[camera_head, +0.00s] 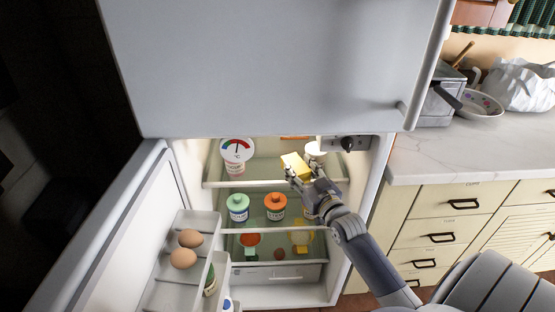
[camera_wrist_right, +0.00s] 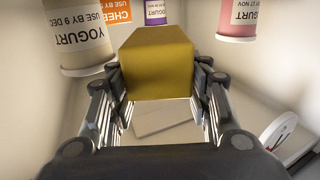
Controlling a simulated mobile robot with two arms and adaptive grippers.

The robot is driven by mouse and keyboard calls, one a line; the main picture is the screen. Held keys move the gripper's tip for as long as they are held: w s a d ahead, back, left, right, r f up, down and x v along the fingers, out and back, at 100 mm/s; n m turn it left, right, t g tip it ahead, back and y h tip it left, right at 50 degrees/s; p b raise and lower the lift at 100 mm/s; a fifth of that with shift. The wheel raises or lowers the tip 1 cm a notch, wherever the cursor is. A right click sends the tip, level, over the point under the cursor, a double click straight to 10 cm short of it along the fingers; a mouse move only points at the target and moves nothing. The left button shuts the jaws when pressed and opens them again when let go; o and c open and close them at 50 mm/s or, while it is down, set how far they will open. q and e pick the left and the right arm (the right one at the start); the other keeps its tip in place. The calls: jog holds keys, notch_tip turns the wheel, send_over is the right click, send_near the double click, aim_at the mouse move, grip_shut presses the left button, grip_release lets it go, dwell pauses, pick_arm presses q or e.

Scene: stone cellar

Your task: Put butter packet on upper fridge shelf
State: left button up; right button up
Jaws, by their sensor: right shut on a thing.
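The yellow butter packet (camera_head: 296,166) is held in my right gripper (camera_head: 304,179), in front of the upper fridge shelf (camera_head: 270,176). In the right wrist view the packet (camera_wrist_right: 157,62) sits between the two fingers (camera_wrist_right: 160,90), which are shut on its sides. The packet is inside the fridge opening, near the height of the upper shelf. I cannot tell whether it touches the shelf. My left gripper is not in view.
Yogurt cups stand around the packet, one at the left (camera_wrist_right: 78,38) and one at the right (camera_wrist_right: 238,18) in the wrist view. A round thermometer (camera_head: 236,150) is at the upper left. Green (camera_head: 238,207) and orange (camera_head: 275,206) jars stand below. The open door (camera_head: 115,240) holds eggs.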

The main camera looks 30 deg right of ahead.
jog(key=w, duration=1)
jog(key=shift+a+f, duration=0.2)
jog(key=shift+f, duration=0.2)
notch_tip(320, 180, down, 4)
jog(key=shift+w+r, duration=0.15)
jog(key=o, duration=1.2)
